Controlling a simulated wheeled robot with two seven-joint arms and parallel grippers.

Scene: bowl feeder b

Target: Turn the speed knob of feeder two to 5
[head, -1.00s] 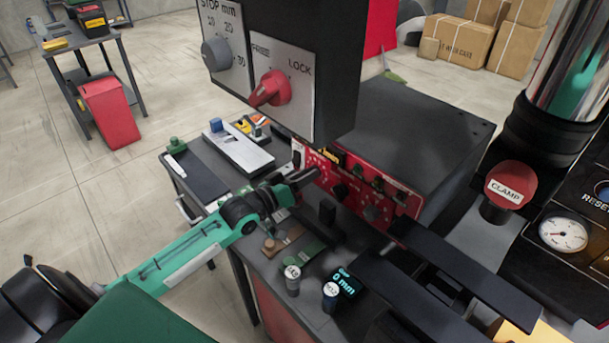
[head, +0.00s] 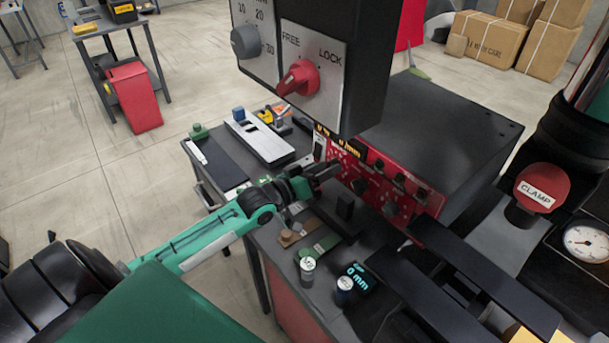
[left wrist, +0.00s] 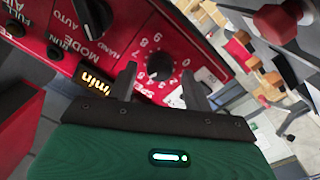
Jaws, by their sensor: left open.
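The red control panel (head: 400,203) is on the front of a dark box and carries several black knobs. In the left wrist view, a black speed knob (left wrist: 160,66) has a white scale of digits around it and the partly hidden lettering SPE. Which digit it points to is unclear. My left gripper (head: 330,172) is in front of the panel's left part. In the left wrist view, my left gripper (left wrist: 159,82) is open, with one finger on each side of the speed knob. I cannot tell whether they touch it.
A MODE knob (left wrist: 92,15) and a lit display (left wrist: 96,88) sit beside the speed knob. A dark box with a red FREE/LOCK knob (head: 298,78) hangs above. A red CLAMP button (head: 540,187) is at right. Small cylinders (head: 307,268) stand on the bench below.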

